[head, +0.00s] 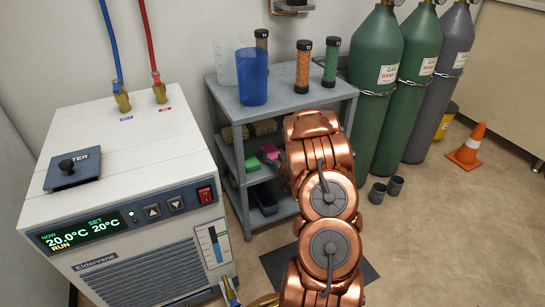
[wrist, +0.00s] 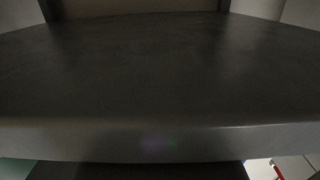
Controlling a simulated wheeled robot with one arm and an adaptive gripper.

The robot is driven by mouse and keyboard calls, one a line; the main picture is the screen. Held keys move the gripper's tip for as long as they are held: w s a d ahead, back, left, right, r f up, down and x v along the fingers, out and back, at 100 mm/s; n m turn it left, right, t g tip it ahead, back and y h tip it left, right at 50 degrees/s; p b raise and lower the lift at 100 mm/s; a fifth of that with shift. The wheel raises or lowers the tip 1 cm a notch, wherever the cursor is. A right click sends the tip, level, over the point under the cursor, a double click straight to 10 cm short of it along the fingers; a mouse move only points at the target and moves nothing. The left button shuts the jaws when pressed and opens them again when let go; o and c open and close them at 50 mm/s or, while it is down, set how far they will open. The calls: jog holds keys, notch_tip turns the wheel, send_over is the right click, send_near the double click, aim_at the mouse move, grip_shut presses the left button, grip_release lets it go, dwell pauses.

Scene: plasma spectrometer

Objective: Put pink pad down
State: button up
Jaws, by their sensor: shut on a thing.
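A pink pad (head: 270,151) shows in the head view at the middle shelf level of the grey shelf unit (head: 290,119), just left of my copper arm. My arm hides part of that shelf, and I cannot tell whether the pad rests on it or is held above it. My gripper is not visible: the arm hides it in the head view and no fingers show in the wrist view. The wrist view is filled by a dark grey shelf board (wrist: 160,85) with its front edge very close. No pad shows there.
A green item (head: 251,163) lies left of the pad, with boxes (head: 264,127) behind. A dark bin (head: 265,200) is on the shelf below. A blue cup (head: 252,77) and capped tubes (head: 304,66) stand on top. Gas cylinders (head: 375,90) stand right; a chiller (head: 130,200) stands left.

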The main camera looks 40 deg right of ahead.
jog(key=o, duration=1)
jog(key=shift+o, duration=0.2)
jog(key=shift+r, duration=0.1)
